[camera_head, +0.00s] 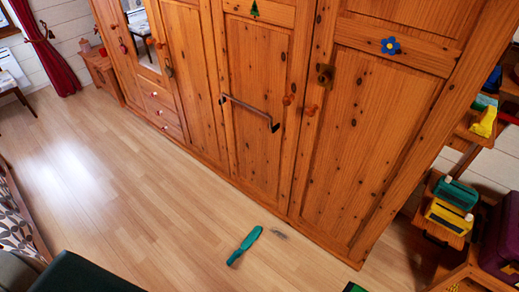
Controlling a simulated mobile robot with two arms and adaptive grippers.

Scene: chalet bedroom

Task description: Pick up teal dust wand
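The teal dust wand (245,245) lies flat on the wooden floor near the bottom middle of the head view, in front of the wardrobe. It lies at a slant, with its wider end up and to the right. Nothing covers it and nothing holds it. Neither of my grippers shows in this view.
A large wooden wardrobe (262,100) stands behind the wand. A shelf (440,236) with colourful items stands at the right. A dark green surface (85,275) fills the lower left. Bare floor (120,170) stretches left.

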